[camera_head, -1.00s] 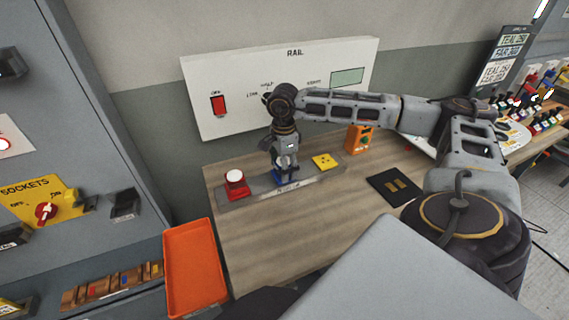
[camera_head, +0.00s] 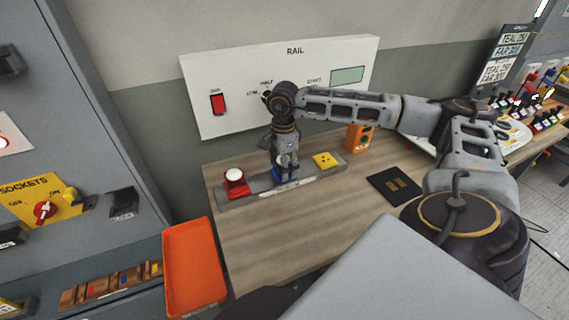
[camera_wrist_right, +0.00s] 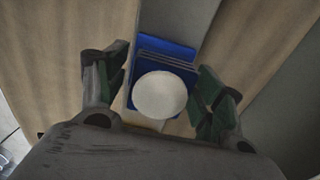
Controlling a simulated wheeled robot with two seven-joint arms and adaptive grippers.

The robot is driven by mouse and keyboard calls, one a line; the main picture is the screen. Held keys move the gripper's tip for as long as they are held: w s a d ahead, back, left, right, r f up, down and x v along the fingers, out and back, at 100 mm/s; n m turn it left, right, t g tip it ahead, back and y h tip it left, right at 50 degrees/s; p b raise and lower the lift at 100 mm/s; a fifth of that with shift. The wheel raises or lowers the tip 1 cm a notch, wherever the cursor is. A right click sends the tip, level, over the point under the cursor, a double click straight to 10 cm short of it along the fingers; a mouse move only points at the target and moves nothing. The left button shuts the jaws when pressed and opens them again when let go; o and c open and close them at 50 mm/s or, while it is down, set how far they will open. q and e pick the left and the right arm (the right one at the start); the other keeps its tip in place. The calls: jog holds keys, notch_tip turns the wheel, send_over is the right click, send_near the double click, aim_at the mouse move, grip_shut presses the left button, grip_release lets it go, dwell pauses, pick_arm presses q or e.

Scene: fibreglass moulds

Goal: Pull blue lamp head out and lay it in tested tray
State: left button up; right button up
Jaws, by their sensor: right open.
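The blue lamp head (camera_wrist_right: 161,70) has a white round dome and sits on the grey rail (camera_head: 325,176) on the bench. In the right wrist view it lies between the fingers of my right gripper (camera_wrist_right: 158,92), which is open, with a finger on each side and gaps beside the dome. In the head view my right gripper (camera_head: 284,158) points down over the lamp head and hides most of it; only a blue part (camera_head: 279,176) shows. An orange tray (camera_head: 194,268) lies empty left of the bench; I cannot read a label on it. My left gripper is not in view.
A red lamp head (camera_head: 235,184) with a white dome stands left on the rail, and a yellow block (camera_head: 326,160) sits to the right. The RAIL panel (camera_head: 240,70) is behind. An orange box (camera_head: 359,138) and a black mat (camera_head: 393,186) are further right. The front bench is clear.

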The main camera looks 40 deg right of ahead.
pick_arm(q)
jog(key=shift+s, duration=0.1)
pick_arm(e)
jog(key=shift+c, duration=0.4)
jog(key=c, duration=1.3)
jog(key=shift+o, duration=0.2)
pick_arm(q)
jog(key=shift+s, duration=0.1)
pick_arm(e)
jog(key=shift+r, duration=0.15)
jog(key=shift+r+p, duration=0.3)
jog(key=shift+r, duration=0.15)
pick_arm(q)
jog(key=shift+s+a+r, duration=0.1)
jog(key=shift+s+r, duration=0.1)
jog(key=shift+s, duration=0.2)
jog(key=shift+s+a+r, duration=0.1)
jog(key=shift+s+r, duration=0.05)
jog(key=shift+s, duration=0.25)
pick_arm(e)
jog(key=shift+r, duration=0.2)
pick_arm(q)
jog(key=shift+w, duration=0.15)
